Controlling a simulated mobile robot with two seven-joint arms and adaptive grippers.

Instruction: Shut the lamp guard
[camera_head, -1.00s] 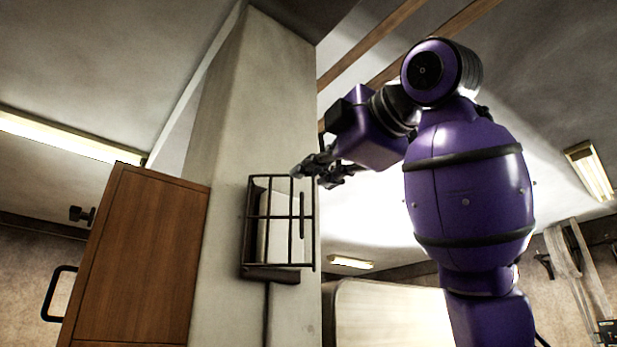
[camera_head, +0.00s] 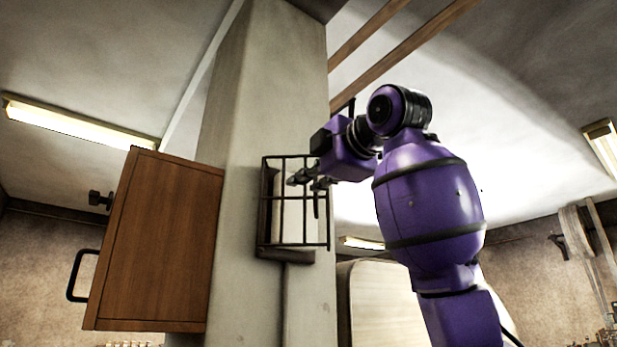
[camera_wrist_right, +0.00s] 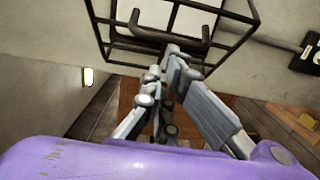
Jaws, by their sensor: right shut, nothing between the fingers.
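The lamp guard (camera_head: 305,222) is a black wire cage on the pale column, in front of a white lamp (camera_head: 287,212). Its bars stand out from the column; I cannot tell how wide its gap is. A dark upright handle (camera_head: 316,204) is on its right part. My right gripper (camera_head: 305,180) is shut and empty, in front of the guard's upper right part. In the right wrist view, the closed fingertips (camera_wrist_right: 167,62) lie just below the guard's handle (camera_wrist_right: 165,39); contact is unclear. The guard's frame (camera_wrist_right: 95,24) fills the top there. My left gripper is out of view.
A brown wooden cabinet door (camera_head: 160,240) with a black handle (camera_head: 78,276) stands left of the guard. The concrete column (camera_head: 265,95) carries the lamp. A pale rounded panel (camera_head: 380,305) is behind my right arm.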

